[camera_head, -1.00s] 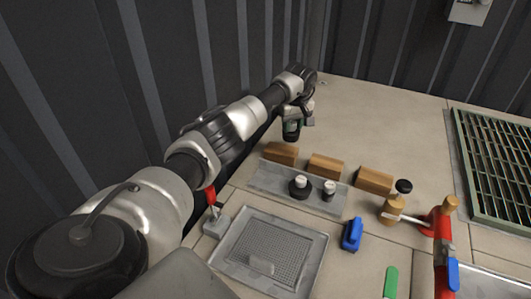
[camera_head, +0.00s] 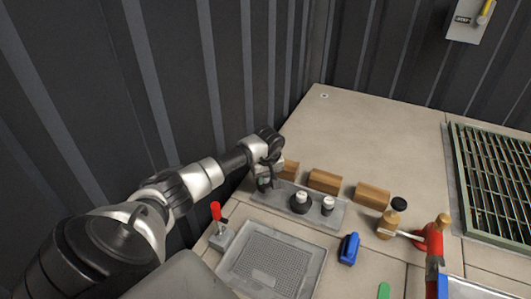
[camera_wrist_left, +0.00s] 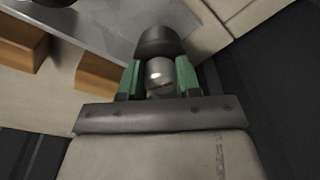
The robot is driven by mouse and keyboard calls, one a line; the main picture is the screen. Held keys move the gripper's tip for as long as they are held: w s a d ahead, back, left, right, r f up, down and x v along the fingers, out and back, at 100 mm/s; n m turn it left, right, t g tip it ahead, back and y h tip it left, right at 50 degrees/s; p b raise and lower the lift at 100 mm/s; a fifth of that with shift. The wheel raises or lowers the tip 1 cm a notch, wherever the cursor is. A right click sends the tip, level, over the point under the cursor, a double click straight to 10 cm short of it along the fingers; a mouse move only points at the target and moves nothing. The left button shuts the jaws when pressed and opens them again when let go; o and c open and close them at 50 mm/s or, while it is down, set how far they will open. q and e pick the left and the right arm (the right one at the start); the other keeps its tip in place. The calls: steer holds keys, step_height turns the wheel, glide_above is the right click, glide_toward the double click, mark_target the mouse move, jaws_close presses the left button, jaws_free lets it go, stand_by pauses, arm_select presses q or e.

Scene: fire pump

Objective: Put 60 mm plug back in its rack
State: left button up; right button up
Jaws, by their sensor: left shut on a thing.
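My left gripper (camera_head: 266,176) is shut on a dark plug with a metal knob. In the left wrist view the plug (camera_wrist_left: 161,42) sits between the green finger pads, its dark end pointing away from my palm. Two other dark plugs with pale tops, a wider one (camera_head: 300,203) and a narrower one (camera_head: 328,206), stand on the rack. My right gripper is not in view.
Wooden blocks (camera_head: 325,181) line the rack's far side. A grey mesh tray (camera_head: 268,262), a red-handled lever (camera_head: 217,215) and a blue object (camera_head: 348,248) are nearer. The far floor is clear.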

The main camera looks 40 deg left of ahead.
mark_target(268, 186)
arm_select(q)
step_height(268, 186, down, 3)
steer(key=shift+w+r, duration=0.1)
steer(key=shift+r, duration=0.1)
steer(key=o, duration=0.6)
steer(key=shift+f, duration=0.1)
steer(key=shift+c, duration=0.2)
steer(key=shift+o, duration=0.8)
step_height(268, 186, up, 12)
steer(key=s+d+p, duration=0.1)
steer(key=p, duration=0.7)
steer(key=shift+d+p, duration=0.3)
steer(key=shift+p, duration=0.1)
